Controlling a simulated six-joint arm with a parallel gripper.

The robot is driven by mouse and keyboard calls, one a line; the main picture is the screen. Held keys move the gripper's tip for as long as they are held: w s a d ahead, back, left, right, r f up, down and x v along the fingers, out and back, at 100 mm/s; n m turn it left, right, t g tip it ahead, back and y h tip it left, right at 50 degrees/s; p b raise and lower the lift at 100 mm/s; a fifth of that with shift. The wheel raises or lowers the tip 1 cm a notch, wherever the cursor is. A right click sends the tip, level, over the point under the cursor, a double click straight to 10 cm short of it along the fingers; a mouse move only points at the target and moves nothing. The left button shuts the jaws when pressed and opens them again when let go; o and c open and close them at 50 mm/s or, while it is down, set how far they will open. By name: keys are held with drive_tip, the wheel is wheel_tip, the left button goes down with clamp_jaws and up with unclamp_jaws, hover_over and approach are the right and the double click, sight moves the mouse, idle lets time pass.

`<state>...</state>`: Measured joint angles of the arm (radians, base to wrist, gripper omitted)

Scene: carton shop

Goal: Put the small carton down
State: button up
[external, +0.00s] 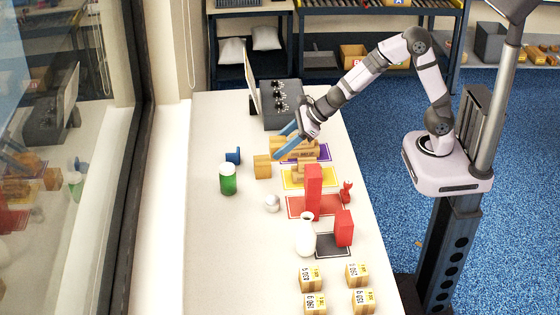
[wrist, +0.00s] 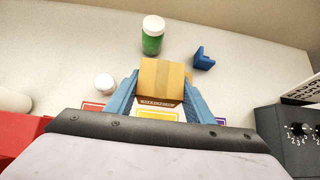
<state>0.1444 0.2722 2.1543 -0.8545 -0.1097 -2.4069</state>
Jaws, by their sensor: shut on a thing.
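My gripper (external: 275,152) reaches down-left over the table, with its two blue fingers shut on the small brown carton (external: 263,167). In the wrist view the carton (wrist: 161,80) sits between the fingertips, its tan top tape strip showing and a dark printed band at its near edge. The carton is at or just above the table surface, left of the yellow mat (external: 286,184); I cannot tell whether it touches the table.
A green jar (external: 228,180) and a blue block (external: 233,156) stand left of the carton. A white round object (external: 272,203), a white vase (external: 306,236) and red boxes (external: 313,192) stand nearer the front. A control box (external: 283,103) is behind. The table's left side is mostly clear.

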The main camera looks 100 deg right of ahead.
drive_tip(key=s+d, duration=0.1)
drive_tip(key=s, duration=0.3)
drive_tip(key=w+a+r+n+y+b, duration=0.1)
drive_tip(key=w+a+r+n+y, duration=0.3)
drive_tip(key=w+a, duration=0.35)
drive_tip(key=w+a+n+g+y+b, duration=0.1)
drive_tip(key=w+a+n+g+y, duration=0.2)
drive_tip(key=a, duration=0.4)
drive_tip(key=w+a+n+g+y+b, duration=0.1)
drive_tip(key=a+n+g, duration=0.1)
drive_tip(key=a+n, duration=0.45)
drive_tip(key=shift+s+a+f+n+g+y+p, duration=0.4)
drive_tip(key=shift+s+f+n+g, duration=0.3)
drive_tip(key=shift+f, duration=1.85)
drive_tip(key=shift+s+a+f+n+g+y+p, duration=0.15)
drive_tip(key=shift+s+a+f+n+g, duration=0.55)
drive_tip(key=shift+f, duration=1.9)
drive_tip(key=shift+s+a+f+n+g+y+p, duration=0.15)
drive_tip(key=shift+s+a+f+n+g+p, duration=0.4)
drive_tip(key=shift+f, duration=2)
drive_tip(key=shift+d+n, duration=0.25)
drive_tip(key=shift+n, duration=0.05)
